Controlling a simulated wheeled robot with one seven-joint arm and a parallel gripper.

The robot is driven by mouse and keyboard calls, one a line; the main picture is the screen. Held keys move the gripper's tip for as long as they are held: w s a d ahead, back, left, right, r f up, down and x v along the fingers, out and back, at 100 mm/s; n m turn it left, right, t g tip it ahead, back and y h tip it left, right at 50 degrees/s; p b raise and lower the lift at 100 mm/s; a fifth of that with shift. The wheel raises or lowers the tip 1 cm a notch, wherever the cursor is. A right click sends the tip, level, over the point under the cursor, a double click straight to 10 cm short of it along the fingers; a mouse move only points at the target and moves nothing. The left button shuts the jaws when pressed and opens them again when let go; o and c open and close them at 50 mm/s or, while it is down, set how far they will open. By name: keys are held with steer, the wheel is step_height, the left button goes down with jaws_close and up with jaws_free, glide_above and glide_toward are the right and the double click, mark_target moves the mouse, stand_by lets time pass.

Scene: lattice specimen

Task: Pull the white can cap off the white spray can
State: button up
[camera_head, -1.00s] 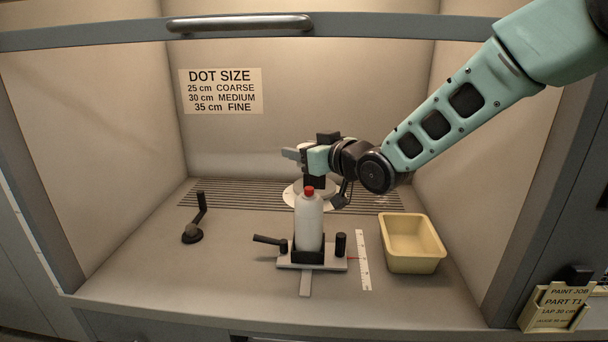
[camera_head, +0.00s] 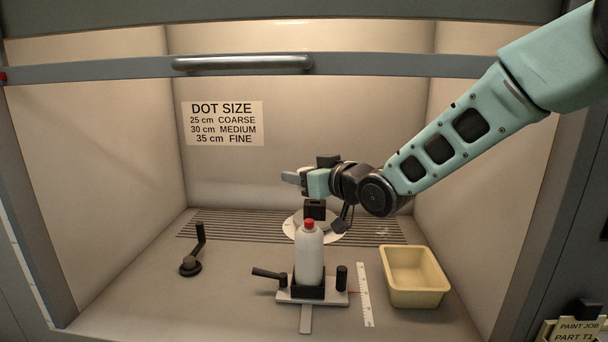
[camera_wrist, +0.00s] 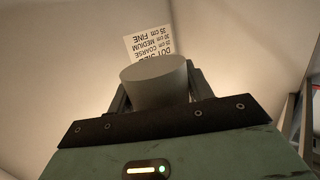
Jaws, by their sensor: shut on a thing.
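The white spray can (camera_head: 309,256) stands upright in a black holder on a small fixture, its red nozzle (camera_head: 309,224) bare. My gripper (camera_head: 292,177) is above and behind the can, pointing left, apart from it. In the wrist view, my gripper (camera_wrist: 158,92) is shut on the white can cap (camera_wrist: 157,82), which looks grey in shade and fills the space between the fingers. The cap is hard to make out in the head view.
A yellow bin (camera_head: 416,277) stands right of the can, past a white ruler (camera_head: 365,294). A black crank (camera_head: 194,252) is at left. A white disc (camera_head: 296,224) with a black block (camera_head: 315,209) is behind. The sash bar (camera_head: 110,68) crosses above.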

mark_target(304, 168)
steer(key=shift+r+p, duration=0.3)
steer(key=shift+r, duration=0.35)
stand_by(0.6)
steer(key=shift+r+p, duration=1.7)
steer(key=shift+r, duration=1.3)
